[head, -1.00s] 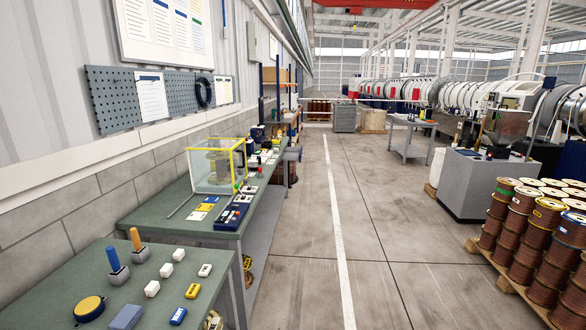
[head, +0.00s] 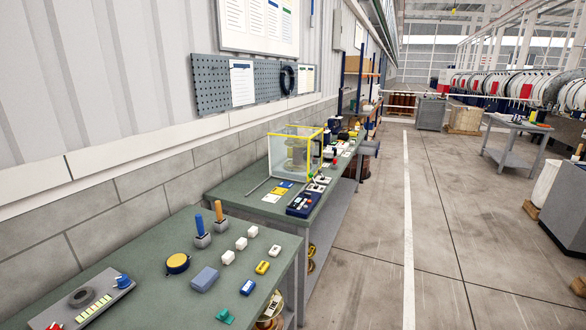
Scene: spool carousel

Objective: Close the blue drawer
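I cannot make out a blue drawer in the head view. A flat grey-blue block (head: 205,278) lies on the near green-topped bench (head: 150,285), but I cannot tell that it is a drawer. A dark blue box with buttons (head: 303,205) lies on the farther bench (head: 228,198). Neither of my grippers is in view.
A grey control box (head: 85,300) with a blue knob stands at the near bench's left. Blue and orange handles (head: 200,232) stand on that bench. A clear yellow-edged enclosure (head: 295,153) stands on the farther bench. The floor (head: 440,240) to the right is open.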

